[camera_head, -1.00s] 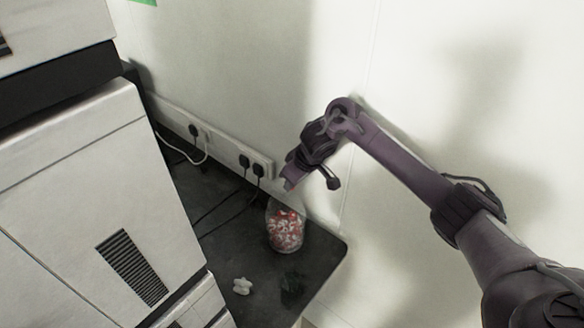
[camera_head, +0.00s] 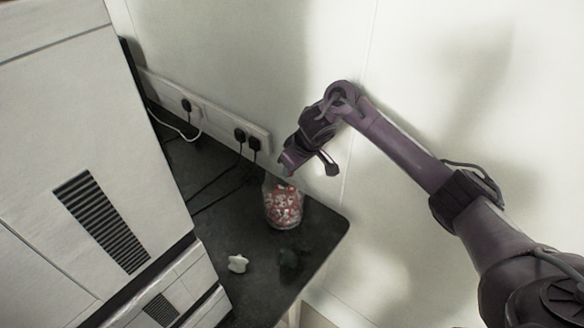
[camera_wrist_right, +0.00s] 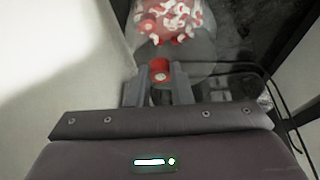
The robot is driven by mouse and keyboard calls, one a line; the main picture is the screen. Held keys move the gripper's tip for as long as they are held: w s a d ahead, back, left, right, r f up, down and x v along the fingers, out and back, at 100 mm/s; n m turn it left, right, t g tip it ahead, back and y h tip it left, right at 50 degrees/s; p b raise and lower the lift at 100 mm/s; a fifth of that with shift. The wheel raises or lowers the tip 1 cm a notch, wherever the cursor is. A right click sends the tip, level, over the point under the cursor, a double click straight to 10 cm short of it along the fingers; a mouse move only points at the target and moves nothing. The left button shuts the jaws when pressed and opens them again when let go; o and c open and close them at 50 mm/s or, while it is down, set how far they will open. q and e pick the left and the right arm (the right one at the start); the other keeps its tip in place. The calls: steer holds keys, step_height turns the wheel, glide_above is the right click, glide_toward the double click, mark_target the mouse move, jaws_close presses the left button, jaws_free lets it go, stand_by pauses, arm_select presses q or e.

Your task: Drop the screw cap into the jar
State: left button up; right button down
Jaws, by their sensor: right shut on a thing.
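The clear jar (camera_head: 283,208), filled with red and white pieces, stands upright on the dark tabletop in the head view. It also shows at the top of the right wrist view (camera_wrist_right: 200,45). My right gripper (camera_head: 285,170) is just above the jar's mouth in the head view. In the right wrist view the right gripper (camera_wrist_right: 159,88) is shut on the red screw cap (camera_wrist_right: 159,70), which shows between the fingertips. Whether the cap is inside the jar's rim I cannot tell. My left gripper is not in view.
A small white object (camera_head: 237,263) and a dark object (camera_head: 290,262) lie on the tabletop (camera_head: 262,285) in front of the jar. A large white machine (camera_head: 75,150) stands at the left. A socket strip (camera_head: 215,118) with plugs and cables runs along the wall behind.

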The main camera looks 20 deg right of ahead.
steer(key=c, duration=1.2)
jaws_free()
steer(key=shift+c, duration=0.2)
steer(key=shift+r, duration=0.1)
steer(key=p+v, duration=0.2)
steer(key=v, duration=0.5)
steer(key=shift+s+r, duration=0.15)
steer(key=shift+r, duration=0.15)
